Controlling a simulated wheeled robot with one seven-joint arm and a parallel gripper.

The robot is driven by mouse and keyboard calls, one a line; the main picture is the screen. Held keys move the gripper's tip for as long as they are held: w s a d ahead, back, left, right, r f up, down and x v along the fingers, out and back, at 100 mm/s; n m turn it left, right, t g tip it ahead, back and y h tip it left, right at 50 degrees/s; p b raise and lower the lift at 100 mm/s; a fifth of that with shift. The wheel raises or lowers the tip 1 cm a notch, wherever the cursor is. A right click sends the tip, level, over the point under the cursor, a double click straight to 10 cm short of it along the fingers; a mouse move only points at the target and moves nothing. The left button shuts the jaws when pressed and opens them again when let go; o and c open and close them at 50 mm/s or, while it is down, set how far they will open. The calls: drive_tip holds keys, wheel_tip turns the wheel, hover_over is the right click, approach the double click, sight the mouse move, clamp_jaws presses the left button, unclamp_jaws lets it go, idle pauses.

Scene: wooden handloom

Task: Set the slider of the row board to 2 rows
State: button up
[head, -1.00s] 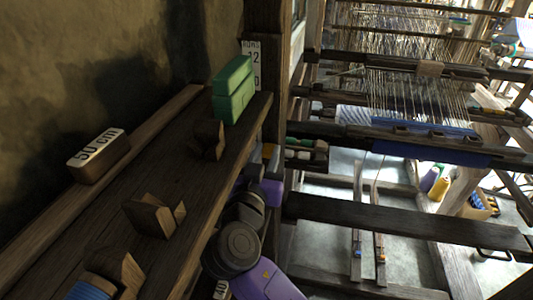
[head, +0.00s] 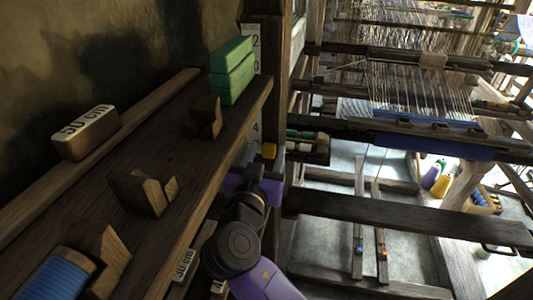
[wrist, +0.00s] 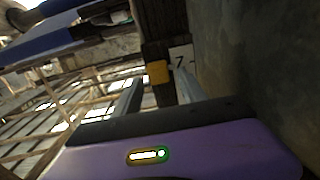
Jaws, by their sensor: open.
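The row board (head: 257,40) is a narrow white strip with dark numbers on the wooden post behind the shelf end. Its upper part shows above the shelf, and a 4 shows lower down. The slider, a small orange-yellow block (head: 269,151), sits low on the post. In the wrist view the slider (wrist: 157,72) is beside the white board (wrist: 181,57), where a 7 shows. My gripper (wrist: 158,80) is open and empty, its two fingers pointing toward the slider, which appears between or just beyond the tips. In the head view my gripper (head: 261,163) is just below the slider.
Loom beams (head: 400,215) lie to the right.

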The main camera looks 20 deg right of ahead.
drive_tip(key=b+v, duration=0.1)
drive_tip(key=v, duration=0.7)
idle(0.4)
